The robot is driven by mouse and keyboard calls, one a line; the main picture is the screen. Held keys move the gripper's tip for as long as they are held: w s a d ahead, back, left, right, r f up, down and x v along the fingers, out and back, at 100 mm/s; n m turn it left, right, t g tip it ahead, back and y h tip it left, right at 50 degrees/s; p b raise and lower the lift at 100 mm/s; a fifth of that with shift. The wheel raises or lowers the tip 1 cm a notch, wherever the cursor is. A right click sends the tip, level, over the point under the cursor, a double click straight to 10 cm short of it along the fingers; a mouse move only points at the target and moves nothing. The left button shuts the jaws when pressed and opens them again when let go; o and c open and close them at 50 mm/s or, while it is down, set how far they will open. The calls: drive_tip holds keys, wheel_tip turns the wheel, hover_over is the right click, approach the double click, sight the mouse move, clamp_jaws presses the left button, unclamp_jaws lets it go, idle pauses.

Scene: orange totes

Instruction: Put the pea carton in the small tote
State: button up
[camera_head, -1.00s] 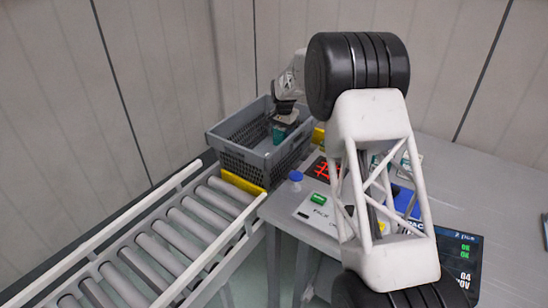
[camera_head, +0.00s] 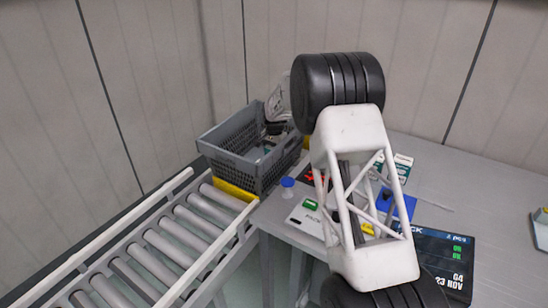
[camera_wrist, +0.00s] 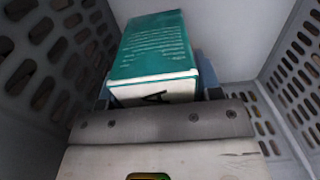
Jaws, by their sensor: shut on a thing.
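The teal carton, which I take to be the pea carton (camera_wrist: 152,50), has pale fine print on its broad face and a white end with a dark mark. Its product name cannot be read. My gripper (camera_wrist: 158,92) is shut on it, with the carton sticking out beyond the jaws. Carton and gripper are down inside the grey small tote (camera_head: 222,150), whose slotted walls rise on both sides in the wrist view. In the head view only a bit of teal shows below my wrist, behind the tote's front wall. I cannot tell whether the carton touches the floor.
The tote stands at the end of a roller conveyor (camera_head: 180,236), beside a yellow stop (camera_head: 236,191). A blue-capped bottle (camera_head: 288,187) stands close to its right. On the grey table are a white-and-green carton (camera_head: 403,168) and a dark display (camera_head: 440,258).

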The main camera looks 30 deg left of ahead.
drive_tip(key=shift+f, duration=1.45)
drive_tip(key=shift+f, duration=0.1)
drive_tip(key=o, duration=1.1)
drive_tip(key=shift+r, duration=6.1)
